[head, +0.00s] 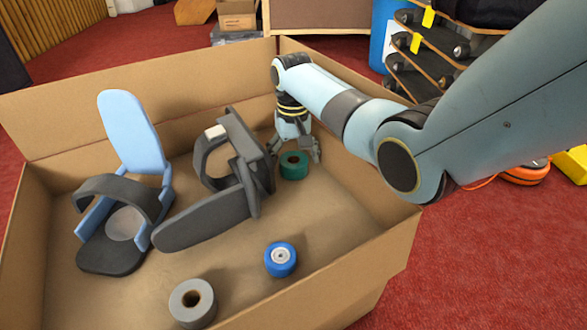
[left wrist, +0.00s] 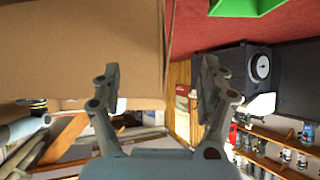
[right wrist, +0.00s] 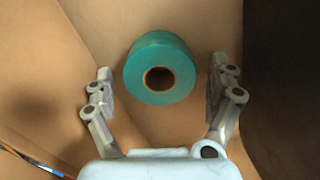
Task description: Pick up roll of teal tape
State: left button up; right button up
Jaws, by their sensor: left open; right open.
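The roll of teal tape (head: 293,166) stands in the far right part of the large cardboard box in the head view, its brown core hole facing up. My right gripper (head: 297,150) reaches down into the box just behind and above the roll. In the right wrist view the roll (right wrist: 161,70) lies ahead, between the lines of the two open fingers of the right gripper (right wrist: 162,95), which look empty. My left gripper is not visible in the head view. In the left wrist view the left gripper (left wrist: 160,85) is open and empty, near a cardboard surface (left wrist: 80,50).
The box (head: 345,285) also holds a blue and black binding (head: 130,140), a dark binding (head: 225,190) close left of the teal roll, a blue roll (head: 281,260) and a grey roll (head: 193,303). Bare box floor lies in front of the teal roll.

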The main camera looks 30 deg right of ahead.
jog(key=c, duration=1.3)
jog(key=shift+r, duration=0.15)
